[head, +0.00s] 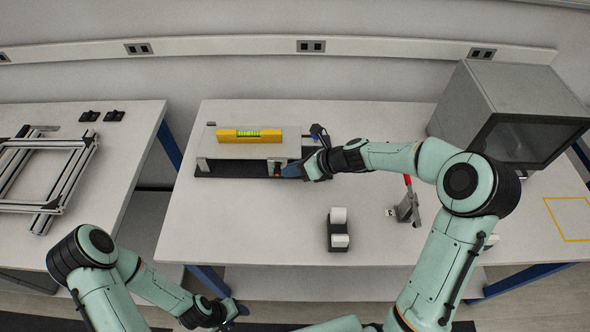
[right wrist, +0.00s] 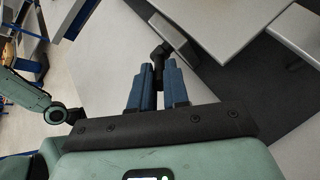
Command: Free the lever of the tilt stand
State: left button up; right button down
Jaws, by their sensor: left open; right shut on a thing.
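The tilt stand (head: 226,167) is on the middle table, with a light plate on a long black base. A yellow spirit level (head: 250,136) lies along its top. My right gripper (head: 288,171) reaches the stand's front right. A small orange-red part (head: 277,171) shows beside its fingertips. In the right wrist view its blue fingers (right wrist: 160,70) are shut on a black piece (right wrist: 159,54), seemingly the lever. The gripper hides most of the lever in the head view. My left gripper (head: 238,309) is open and empty, low in front of the table's edge.
A black holder with white rolls (head: 339,240) and a red-handled clamp (head: 408,206) stand to the right. A grey box with a dark window (head: 510,95) stands at the back right. Metal frames (head: 45,180) lie on the left table. The middle table's front left is clear.

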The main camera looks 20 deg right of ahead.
aim_at(276, 171)
jog(key=h, duration=0.1)
jog(key=a+r+h, duration=0.1)
jog(key=g+h, duration=0.1)
jog(key=shift+w+a+r+n+h, duration=0.25)
jog(key=shift+a+r+n+h, duration=0.05)
jog(key=shift+a, duration=0.05)
jog(key=h, duration=0.1)
jog(key=a+g+h, duration=0.1)
jog(key=h, duration=0.1)
jog(key=shift+w+a+r+h, duration=0.25)
jog(key=shift+a+r+h, duration=0.05)
jog(key=shift+r, duration=0.05)
jog(key=h, duration=0.1)
jog(key=a+g+h, duration=0.1)
jog(key=a+h, duration=0.1)
jog(key=h, duration=0.1)
jog(key=shift+w+n+g, duration=0.3)
jog(key=shift+n, duration=0.1)
jog(key=shift+w+a+f+g+h, duration=0.15)
jog(key=shift+a+h, duration=0.1)
jog(key=shift+h, duration=0.3)
jog(key=shift+s+a+g+h, duration=0.1)
jog(key=shift+a+h, duration=0.15)
jog(key=shift+h, duration=0.35)
jog(key=shift+w+a+f+g+h, duration=0.15)
jog(key=shift+a+h, duration=0.1)
jog(key=shift+h, duration=0.3)
jog(key=c, duration=1.1)
grip_release()
